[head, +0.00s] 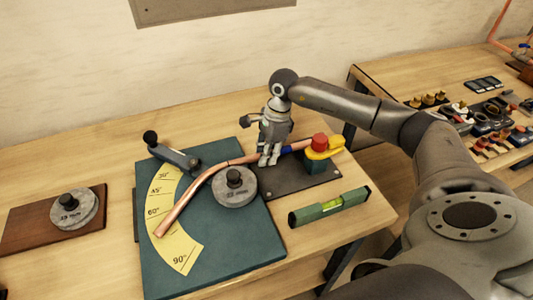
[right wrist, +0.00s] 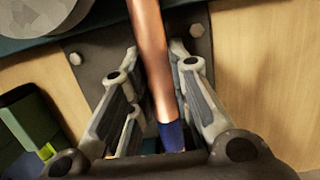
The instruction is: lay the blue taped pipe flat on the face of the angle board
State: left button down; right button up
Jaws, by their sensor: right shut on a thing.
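The blue taped pipe (head: 190,198) is copper and bent, with a blue band (head: 287,149) near its right end. It passes the round grey former (head: 236,187) on the far side, and its left part extends over the yellow angle scale of the teal angle board (head: 235,245). Its right end meets the red and yellow clamp (head: 319,150); I cannot tell whether that clamp holds it. My right gripper (head: 268,159) is shut on the pipe just left of the band. In the right wrist view the pipe (right wrist: 150,50) runs between the fingers, blue band (right wrist: 171,137) near the palm. My left gripper is out of view.
A dark plate (head: 290,182) lies under the clamp. A green level (head: 329,206) lies at the right front. A lever arm (head: 172,154) stands at the board's back. A brown board with a grey disc (head: 74,209) is at far left. A second table holds tools at right.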

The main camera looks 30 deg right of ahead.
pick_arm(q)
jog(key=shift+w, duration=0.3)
pick_arm(e)
grip_shut()
